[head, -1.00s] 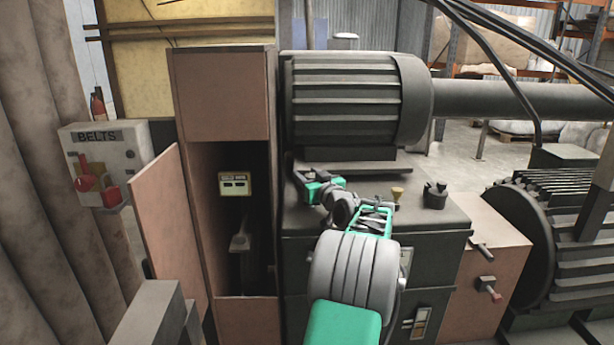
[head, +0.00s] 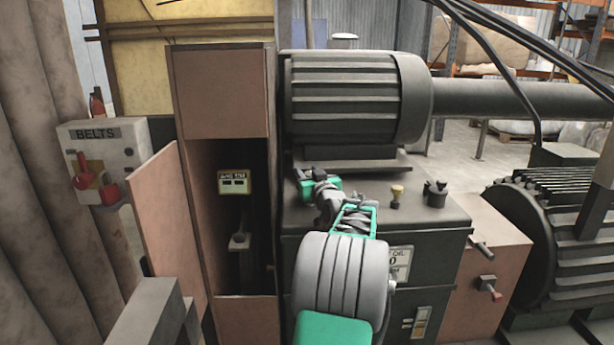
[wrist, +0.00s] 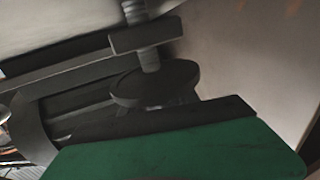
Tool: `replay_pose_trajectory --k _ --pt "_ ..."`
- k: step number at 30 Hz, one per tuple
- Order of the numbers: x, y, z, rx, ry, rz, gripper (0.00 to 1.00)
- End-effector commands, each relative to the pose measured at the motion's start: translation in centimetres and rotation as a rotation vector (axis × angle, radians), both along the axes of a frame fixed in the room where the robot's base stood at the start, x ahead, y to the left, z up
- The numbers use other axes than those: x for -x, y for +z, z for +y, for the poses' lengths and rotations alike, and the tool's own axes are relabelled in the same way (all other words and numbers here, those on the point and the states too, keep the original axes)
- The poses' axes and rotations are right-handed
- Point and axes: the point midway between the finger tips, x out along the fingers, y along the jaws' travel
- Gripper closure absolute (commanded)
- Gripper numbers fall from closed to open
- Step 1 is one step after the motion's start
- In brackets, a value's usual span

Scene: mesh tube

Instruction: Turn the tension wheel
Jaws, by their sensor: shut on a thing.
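In the wrist view, a dark round disc, the tension wheel (wrist: 155,86), sits on a threaded rod (wrist: 141,28) just beyond the green edge of my gripper (wrist: 165,122). In the head view, my gripper (head: 303,174) is at the left end of my green and grey arm, low over the top of the dark machine (head: 440,225), near the open cabinet. It is shut on the wheel, but the finger contact is mostly hidden. The wheel cannot be made out in the head view.
A tall brown cabinet (head: 220,95) stands open at left, its door (head: 158,222) swung outward. A ribbed motor (head: 345,100) is close above my gripper. A brass knob (head: 397,193) and a dark fitting (head: 435,193) stand to the right. A BELTS box (head: 100,155) is far left.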

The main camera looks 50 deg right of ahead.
Motion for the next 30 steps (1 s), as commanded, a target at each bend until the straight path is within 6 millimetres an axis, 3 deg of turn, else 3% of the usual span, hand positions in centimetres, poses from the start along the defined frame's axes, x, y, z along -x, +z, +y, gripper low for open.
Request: replay_pose_trajectory --k 6,7,14,23,30 --pt "0.0 0.0 0.0 -0.001 0.001 -0.001 1.0" --pt "0.0 0.0 0.0 -0.001 0.001 -0.001 0.62" --pt "0.0 0.0 0.0 -0.001 0.001 -0.001 0.43" --pt "0.3 0.0 0.2 0.0 0.001 0.0 0.41" --pt "4.0 0.0 2.5 0.0 -0.002 0.0 0.41"
